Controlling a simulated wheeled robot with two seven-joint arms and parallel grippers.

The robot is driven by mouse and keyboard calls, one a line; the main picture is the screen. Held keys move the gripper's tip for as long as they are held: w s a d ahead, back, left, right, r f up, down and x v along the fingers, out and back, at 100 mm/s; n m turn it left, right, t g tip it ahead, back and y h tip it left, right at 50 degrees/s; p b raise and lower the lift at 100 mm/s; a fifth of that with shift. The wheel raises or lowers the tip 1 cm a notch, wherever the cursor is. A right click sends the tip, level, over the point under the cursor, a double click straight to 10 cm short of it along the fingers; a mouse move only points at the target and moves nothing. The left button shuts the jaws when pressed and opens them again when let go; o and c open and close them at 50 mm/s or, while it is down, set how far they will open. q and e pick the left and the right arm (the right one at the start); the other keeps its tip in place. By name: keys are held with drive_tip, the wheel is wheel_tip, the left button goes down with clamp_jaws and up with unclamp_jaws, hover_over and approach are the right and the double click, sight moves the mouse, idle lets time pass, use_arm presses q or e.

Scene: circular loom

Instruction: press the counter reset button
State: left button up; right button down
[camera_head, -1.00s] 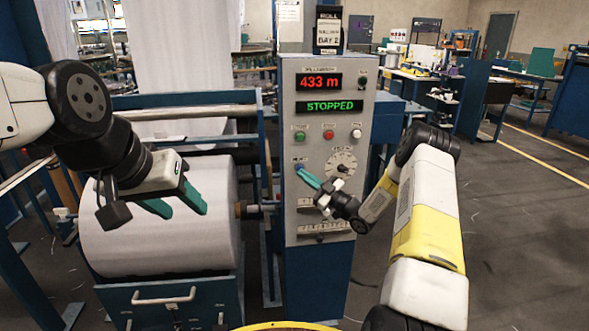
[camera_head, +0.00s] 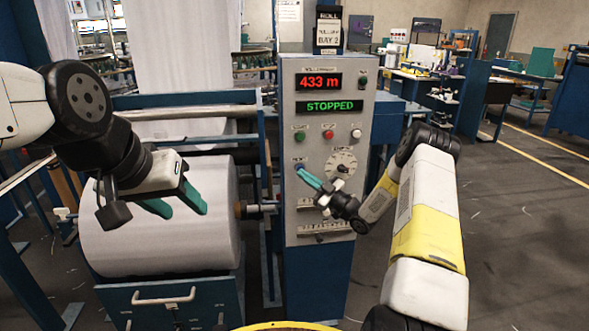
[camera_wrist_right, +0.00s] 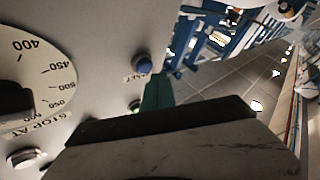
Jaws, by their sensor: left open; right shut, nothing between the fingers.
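The grey control panel (camera_head: 310,130) shows a red display (camera_head: 318,82) reading "433 m" and a green display (camera_head: 329,106) reading "STOPPED". The blue button (camera_wrist_right: 143,66) is on the panel's lower left; its label, partly hidden in the right wrist view, ends in "SET". My right gripper (camera_head: 303,174) is shut and empty, its green fingertips at the blue button. In the right wrist view its fingers (camera_wrist_right: 154,92) point at the button's edge; I cannot tell whether they touch. My left gripper (camera_head: 181,208) is open and empty in front of the white roll.
Green (camera_head: 300,136), red (camera_head: 328,134) and white (camera_head: 356,133) buttons sit above a round "STOP AT" dial (camera_head: 341,163), close to the right gripper. The white fabric roll (camera_head: 150,245) stands left of the panel. The floor at the right (camera_head: 520,240) is clear.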

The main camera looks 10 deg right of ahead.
idle(0.7)
drive_tip(key=shift+w, duration=0.4)
drive_tip(key=shift+w, duration=0.45)
idle(0.5)
drive_tip(key=shift+s, duration=0.9)
drive_tip(key=shift+s+d, duration=0.1)
drive_tip(key=shift+s, duration=2.4)
